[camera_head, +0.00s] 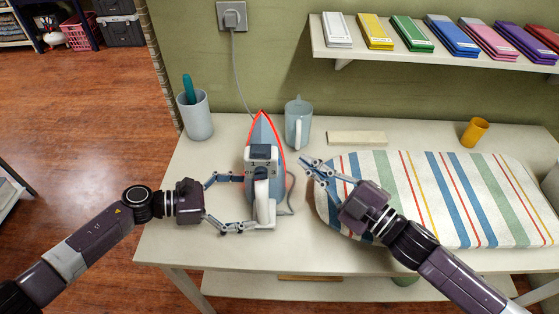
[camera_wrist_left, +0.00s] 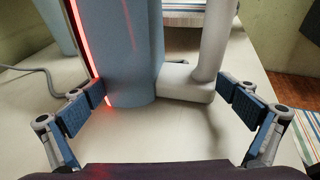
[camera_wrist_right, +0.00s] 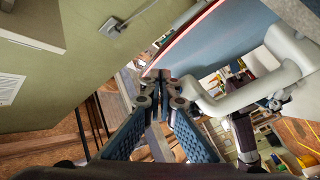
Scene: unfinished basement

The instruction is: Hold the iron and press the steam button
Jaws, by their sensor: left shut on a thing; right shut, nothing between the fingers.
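The iron (camera_head: 263,135) stands upright on the white table, its blue soleplate edged in glowing red, with a white handle (camera_head: 262,202) and a dark blue part (camera_head: 263,152) on top. I cannot tell which part is the steam button. My left gripper (camera_head: 256,202) is shut on the iron, with a finger at either side low down. The iron's blue body (camera_wrist_left: 135,50) and handle (camera_wrist_left: 212,40) fill the space between the fingers in the left wrist view. My right gripper (camera_head: 311,166) is shut and empty, to the right of the iron and apart from it.
A striped ironing board (camera_head: 440,190) covers the table's right side. A blue jug (camera_head: 298,125) stands behind the iron, and a cup with a teal item (camera_head: 196,115) stands to the left. A cord runs to the wall outlet (camera_head: 232,16). A shelf (camera_head: 390,52) hangs above.

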